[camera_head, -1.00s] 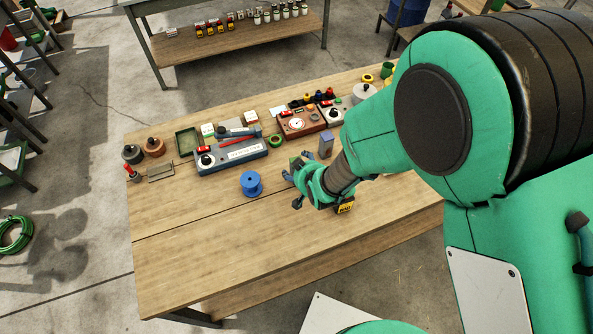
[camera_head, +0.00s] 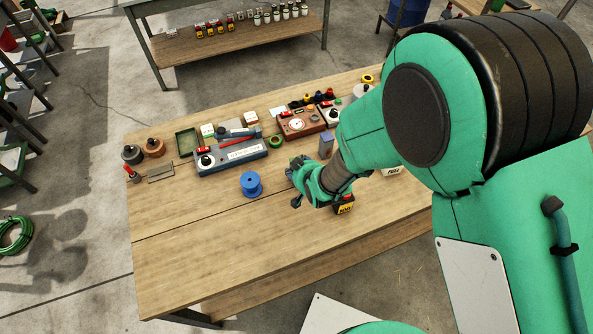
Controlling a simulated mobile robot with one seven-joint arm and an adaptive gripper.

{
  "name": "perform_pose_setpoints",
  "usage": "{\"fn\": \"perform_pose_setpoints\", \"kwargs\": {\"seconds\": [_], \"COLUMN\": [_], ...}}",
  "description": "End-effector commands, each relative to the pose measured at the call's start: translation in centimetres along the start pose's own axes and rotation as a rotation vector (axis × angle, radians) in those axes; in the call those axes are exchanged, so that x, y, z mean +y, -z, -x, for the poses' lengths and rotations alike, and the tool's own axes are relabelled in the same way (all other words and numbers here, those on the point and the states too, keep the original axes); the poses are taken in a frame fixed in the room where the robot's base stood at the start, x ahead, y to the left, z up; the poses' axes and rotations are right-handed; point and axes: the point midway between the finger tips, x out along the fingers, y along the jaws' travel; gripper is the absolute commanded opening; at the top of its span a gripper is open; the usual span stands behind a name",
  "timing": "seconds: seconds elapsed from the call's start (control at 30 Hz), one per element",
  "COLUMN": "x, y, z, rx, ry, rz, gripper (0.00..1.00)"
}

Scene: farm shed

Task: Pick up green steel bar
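My gripper (camera_head: 293,183) is over the middle of the wooden workbench (camera_head: 200,255), right of a blue spool (camera_head: 251,184). Its dark fingertips look spread apart, with nothing visible between them. I cannot make out a green steel bar for certain. A small green patch that showed beside the upper finger earlier is now covered by my gripper. A grey block with a blue top (camera_head: 326,146) stands upright just beyond my gripper. My arm hides the right part of the bench.
A grey tester box (camera_head: 232,155), a brown meter box (camera_head: 303,124), a green tape roll (camera_head: 276,141) and a green tray (camera_head: 187,142) stand along the back. A small yellow-black box (camera_head: 343,205) is beside my wrist. The bench's front left is clear.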

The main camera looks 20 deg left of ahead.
Motion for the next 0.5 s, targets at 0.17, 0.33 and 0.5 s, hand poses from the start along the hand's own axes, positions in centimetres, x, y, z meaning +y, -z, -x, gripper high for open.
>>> {"fn": "perform_pose_setpoints", "kwargs": {"seconds": [0.17,0.33,0.5], "x": [0.0,0.0,0.0], "y": [0.0,0.08,0.15], "z": [0.0,0.0,0.07], "rx": [0.0,0.001,0.002], "ry": [0.0,0.0,0.0], "rz": [0.0,0.0,0.0], "gripper": [0.0,0.0,0.0]}}
